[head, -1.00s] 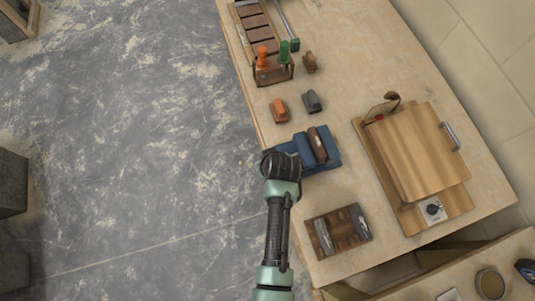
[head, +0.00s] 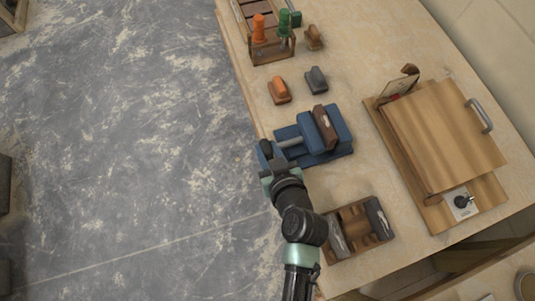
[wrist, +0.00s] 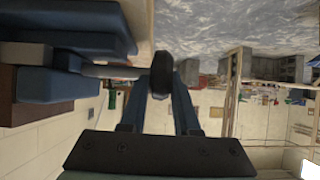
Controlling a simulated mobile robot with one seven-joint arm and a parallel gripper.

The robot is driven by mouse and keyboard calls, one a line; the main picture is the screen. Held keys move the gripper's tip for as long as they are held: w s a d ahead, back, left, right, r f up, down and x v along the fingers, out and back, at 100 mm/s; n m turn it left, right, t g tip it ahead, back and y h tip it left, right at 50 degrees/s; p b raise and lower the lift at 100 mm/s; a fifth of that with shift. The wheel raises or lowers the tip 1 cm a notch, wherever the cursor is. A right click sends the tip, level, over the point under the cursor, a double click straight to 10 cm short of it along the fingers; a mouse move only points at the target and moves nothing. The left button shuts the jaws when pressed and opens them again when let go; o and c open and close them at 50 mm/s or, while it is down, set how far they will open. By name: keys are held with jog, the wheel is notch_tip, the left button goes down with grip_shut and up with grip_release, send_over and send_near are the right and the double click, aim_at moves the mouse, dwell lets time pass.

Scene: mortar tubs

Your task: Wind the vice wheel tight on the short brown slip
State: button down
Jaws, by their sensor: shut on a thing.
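The blue vice (head: 342,148) stands near the table's left edge, with its grey screw (head: 290,142) reaching left. A brown slip (head: 325,127) stands between its jaws. Whether the jaws press on both faces I cannot tell. The dark vice wheel (head: 265,147) is at the screw's outer end, partly hidden by my gripper (head: 266,158). My gripper is shut on the wheel. In the wrist view the wheel (wrist: 161,72) sits between the blue fingers, with the screw running left to the vice (wrist: 45,86) and the brown slip (wrist: 7,92) at the left edge.
A wooden tray (head: 352,251) with dark blocks lies below the vice. A wooden press-like board (head: 445,140) with a handle is to the right. Orange (head: 279,91) and grey (head: 316,80) handled blocks and a tool rack (head: 272,55) are above. Open floor lies left.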

jog(key=shift+s+a+f+t+y+b, duration=0.15)
jog(key=shift+t+b, duration=0.3)
jog(key=shift+b, duration=0.95)
jog(key=shift+f+t+y+b, duration=0.2)
jog(key=shift+t+b, duration=0.25)
jog(key=shift+b, duration=0.9)
jog(key=shift+r+b, duration=0.15)
jog(key=shift+b, duration=0.45)
jog(key=shift+a, duration=0.1)
jog(key=c, duration=0.7)
grip_release()
jog(key=shift+o, duration=0.2)
